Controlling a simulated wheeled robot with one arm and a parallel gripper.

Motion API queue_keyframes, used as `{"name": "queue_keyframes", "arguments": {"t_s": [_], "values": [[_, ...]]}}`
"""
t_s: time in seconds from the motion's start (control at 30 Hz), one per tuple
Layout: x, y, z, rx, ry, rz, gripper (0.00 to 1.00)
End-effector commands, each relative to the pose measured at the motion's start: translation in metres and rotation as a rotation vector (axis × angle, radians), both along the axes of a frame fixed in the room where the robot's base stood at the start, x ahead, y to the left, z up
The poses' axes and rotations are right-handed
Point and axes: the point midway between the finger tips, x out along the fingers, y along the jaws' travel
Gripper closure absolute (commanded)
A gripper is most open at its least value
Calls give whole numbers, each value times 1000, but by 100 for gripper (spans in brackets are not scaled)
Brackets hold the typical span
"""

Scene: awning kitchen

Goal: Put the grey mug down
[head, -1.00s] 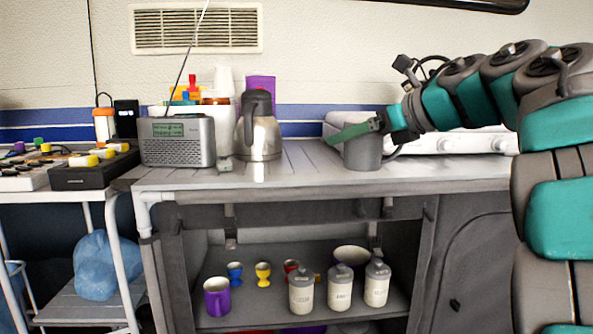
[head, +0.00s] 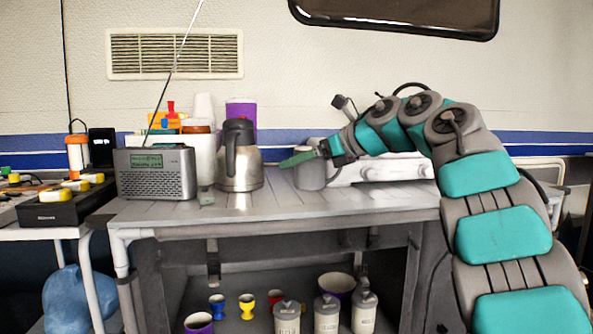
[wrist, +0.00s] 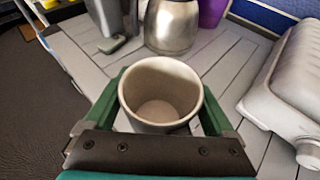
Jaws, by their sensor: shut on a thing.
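The grey mug (head: 310,177) is upright at the counter, right of the metal jug. In the wrist view the mug (wrist: 160,92) is empty, with its open top facing up. My gripper (head: 300,158) is shut on the mug, with its green fingers on both sides of it, as the wrist view also shows (wrist: 160,100). The mug's base looks to be at the slatted grey counter top (head: 250,208), but I cannot tell for sure that it touches.
The metal jug (head: 240,165) and a grey radio (head: 155,174) stand left of the mug. A white appliance (head: 385,170) is close behind and right of it. The counter in front is clear. Bottles (head: 327,314) and cups stand on the shelf below.

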Motion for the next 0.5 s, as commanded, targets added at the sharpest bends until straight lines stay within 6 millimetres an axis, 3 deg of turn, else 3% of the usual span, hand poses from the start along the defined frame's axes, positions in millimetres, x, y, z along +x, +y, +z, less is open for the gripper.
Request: {"name": "queue_keyframes", "arguments": {"t_s": [0.2,0.5], "values": [[23,11,1,2,-3,3,84],[34,15,-2,2,-2,-1,84]]}}
